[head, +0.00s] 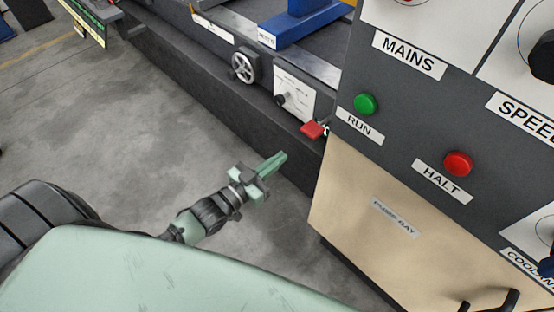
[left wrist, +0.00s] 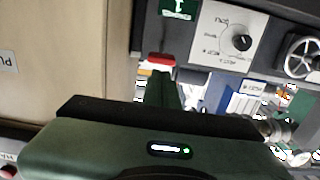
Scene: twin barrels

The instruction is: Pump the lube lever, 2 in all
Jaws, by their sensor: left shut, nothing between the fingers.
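A small red lever handle (head: 313,129), which looks like the lube lever, sticks out low on the machine beside the control cabinet. It also shows in the left wrist view (left wrist: 160,60), just beyond my fingertips. My left gripper (head: 282,157) is shut and empty, its fingers pointing toward the lever from below and to the left. In the head view a gap shows between fingertips and lever. In the left wrist view the fingers (left wrist: 165,82) line up with the red handle; whether they touch I cannot tell. My right gripper is not in view.
The control cabinet (head: 370,210) with a green RUN button (head: 366,104) and a red HALT button (head: 458,164) stands close on the right. A white dial plate (head: 294,98) and a handwheel (head: 244,66) sit on the machine front.

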